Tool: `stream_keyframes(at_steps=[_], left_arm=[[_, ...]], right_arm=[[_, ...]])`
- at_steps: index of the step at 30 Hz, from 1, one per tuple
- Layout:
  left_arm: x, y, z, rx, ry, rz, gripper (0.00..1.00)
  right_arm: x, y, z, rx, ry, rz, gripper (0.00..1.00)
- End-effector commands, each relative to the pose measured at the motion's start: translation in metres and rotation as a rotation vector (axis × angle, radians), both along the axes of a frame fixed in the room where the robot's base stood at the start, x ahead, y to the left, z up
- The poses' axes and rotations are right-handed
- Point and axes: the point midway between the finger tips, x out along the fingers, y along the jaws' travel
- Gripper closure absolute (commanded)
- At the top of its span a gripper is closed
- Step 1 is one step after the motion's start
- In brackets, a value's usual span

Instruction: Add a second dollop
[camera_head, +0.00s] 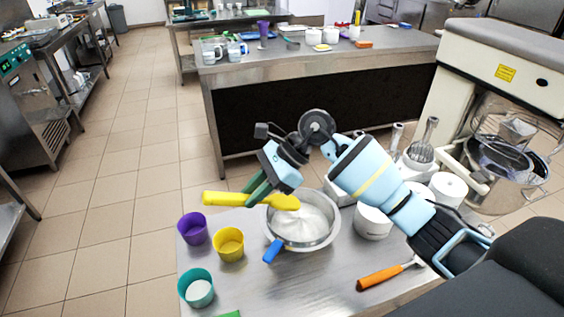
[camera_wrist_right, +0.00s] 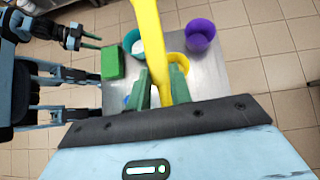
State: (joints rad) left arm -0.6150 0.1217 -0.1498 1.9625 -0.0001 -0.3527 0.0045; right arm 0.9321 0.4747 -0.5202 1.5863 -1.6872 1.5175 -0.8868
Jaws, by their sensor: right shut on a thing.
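My right gripper (camera_head: 259,190) is shut on a yellow spatula (camera_head: 222,198), held nearly level. Its broad end is over the left rim of a metal bowl (camera_head: 331,237) holding white, creamy stuff. In the right wrist view the spatula (camera_wrist_right: 150,35) runs up between the green fingers. A teal cup (camera_head: 184,287) with white stuff inside stands at the table's front left. A yellow cup (camera_head: 229,246) and a purple cup (camera_head: 192,230) stand left of the bowl. My left gripper (camera_wrist_right: 92,40) shows small in the right wrist view, its fingers apart and empty.
A blue handle (camera_head: 273,251) lies against the bowl's front. An orange-handled tool (camera_head: 380,278) lies at the right. White tubs (camera_head: 373,222) stand right of the bowl. A green block (camera_wrist_right: 112,61) is on the table. A mixer (camera_head: 505,150) stands beyond, at right.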

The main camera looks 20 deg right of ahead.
Motion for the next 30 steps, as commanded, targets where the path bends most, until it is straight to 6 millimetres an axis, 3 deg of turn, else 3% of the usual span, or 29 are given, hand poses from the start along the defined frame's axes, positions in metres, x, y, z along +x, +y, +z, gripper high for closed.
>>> stream_keyframes(at_steps=[6,13,19,30], left_arm=[[0.003,-0.001,0.003,-0.004,-0.008,0.004,0.66],[0.004,-0.001,0.005,-0.004,-0.012,0.005,0.66],[0.005,0.000,0.005,-0.002,-0.014,0.003,0.66],[0.001,0.003,0.002,0.008,-0.006,-0.007,0.66]], right_arm=[[0.030,-0.028,0.011,0.081,-0.020,-0.430,1.00],[0.049,-0.066,0.013,0.131,-0.054,-0.750,1.00],[0.055,-0.084,0.012,0.149,-0.071,-0.868,1.00],[0.056,-0.086,0.007,0.149,-0.072,-0.881,1.00]])
